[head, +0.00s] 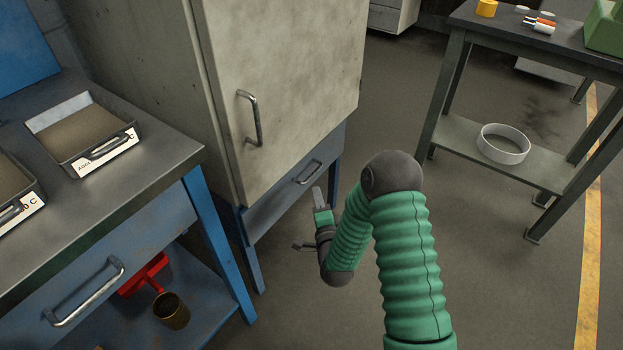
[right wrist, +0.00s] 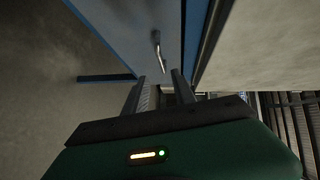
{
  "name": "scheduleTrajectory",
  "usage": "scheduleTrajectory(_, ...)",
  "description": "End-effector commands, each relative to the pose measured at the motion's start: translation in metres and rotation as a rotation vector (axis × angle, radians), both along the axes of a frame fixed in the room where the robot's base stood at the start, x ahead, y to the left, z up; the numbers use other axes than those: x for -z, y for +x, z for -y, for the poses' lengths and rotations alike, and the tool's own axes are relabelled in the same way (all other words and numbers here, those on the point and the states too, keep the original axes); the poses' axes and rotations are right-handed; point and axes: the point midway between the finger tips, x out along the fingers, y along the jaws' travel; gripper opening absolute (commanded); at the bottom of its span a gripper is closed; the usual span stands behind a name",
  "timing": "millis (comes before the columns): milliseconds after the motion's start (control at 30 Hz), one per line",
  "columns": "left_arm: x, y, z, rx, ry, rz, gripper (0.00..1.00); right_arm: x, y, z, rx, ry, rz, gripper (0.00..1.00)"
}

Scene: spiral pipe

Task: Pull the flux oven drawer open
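The grey oven cabinet (head: 285,75) stands on a blue frame with its door closed. Below it is a blue drawer (head: 275,205) that looks shut, with a silver bar handle (head: 307,172). My right gripper (head: 319,196) is in front of the drawer, just below and right of the handle in the head view. In the right wrist view my right gripper (right wrist: 160,90) has its two fingers apart with nothing between them. The drawer handle (right wrist: 157,50) shows just beyond the fingertips, apart from them as far as I can tell. My left gripper is not in view.
A blue workbench (head: 150,210) with its own drawer handle (head: 85,292) stands at left, with labelled metal trays (head: 85,130) on top. A dark table (head: 540,50) with a white ring (head: 503,143) on its lower shelf stands at right. The floor between is clear.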

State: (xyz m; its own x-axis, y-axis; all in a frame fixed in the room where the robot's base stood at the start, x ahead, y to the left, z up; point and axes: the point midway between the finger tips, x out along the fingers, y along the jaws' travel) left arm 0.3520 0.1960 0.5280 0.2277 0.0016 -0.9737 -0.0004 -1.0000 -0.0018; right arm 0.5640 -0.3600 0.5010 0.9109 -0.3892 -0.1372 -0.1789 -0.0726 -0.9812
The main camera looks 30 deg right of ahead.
Motion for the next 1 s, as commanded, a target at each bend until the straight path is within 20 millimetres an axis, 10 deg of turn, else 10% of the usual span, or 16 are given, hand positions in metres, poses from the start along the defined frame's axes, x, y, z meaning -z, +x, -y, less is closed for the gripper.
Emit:
scheduleTrajectory(433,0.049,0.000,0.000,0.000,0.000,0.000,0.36,0.018,0.097,0.041,-0.002,-0.003,0.002,0.32)
scheduleTrajectory(833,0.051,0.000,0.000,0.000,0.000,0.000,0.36,0.016,0.108,0.046,-0.002,-0.002,-0.002,0.30)
scheduleTrajectory(1000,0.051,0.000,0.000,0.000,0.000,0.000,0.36,0.016,0.108,0.045,-0.002,-0.002,-0.002,0.08)
